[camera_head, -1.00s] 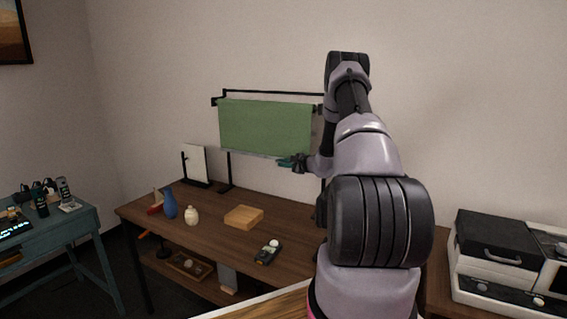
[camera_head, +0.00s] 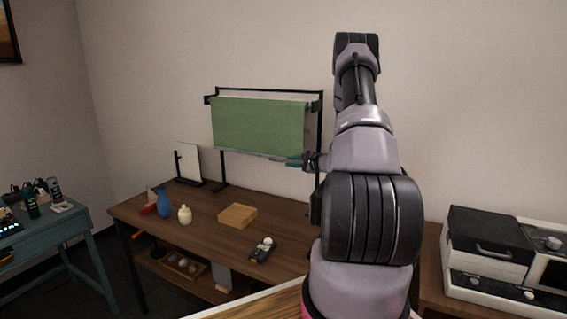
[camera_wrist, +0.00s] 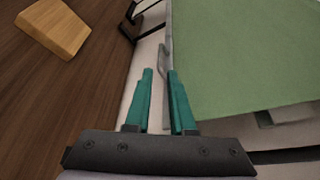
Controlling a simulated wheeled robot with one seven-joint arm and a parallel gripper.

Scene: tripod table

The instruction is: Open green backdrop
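The green backdrop (camera_head: 258,125) hangs from a black stand on the wooden table, partly unrolled, with a thin pale bar (camera_head: 245,153) along its lower edge. In the wrist view the green sheet (camera_wrist: 245,55) fills the upper right, with the pale bar (camera_wrist: 164,50) along its left edge. My gripper (camera_head: 291,160) is at the right end of that bar. In the wrist view my gripper (camera_wrist: 158,72) has its two teal fingers apart with a narrow gap showing pale wall. The right finger overlaps the bar; whether they touch cannot be told.
The black stand (camera_head: 222,170) rises from the table (camera_head: 180,240). A wooden block (camera_head: 237,216), blue vase (camera_head: 164,202), cream vase (camera_head: 184,214) and small dark device (camera_head: 263,250) stand on it. A white panel (camera_head: 188,162) stands at the back left.

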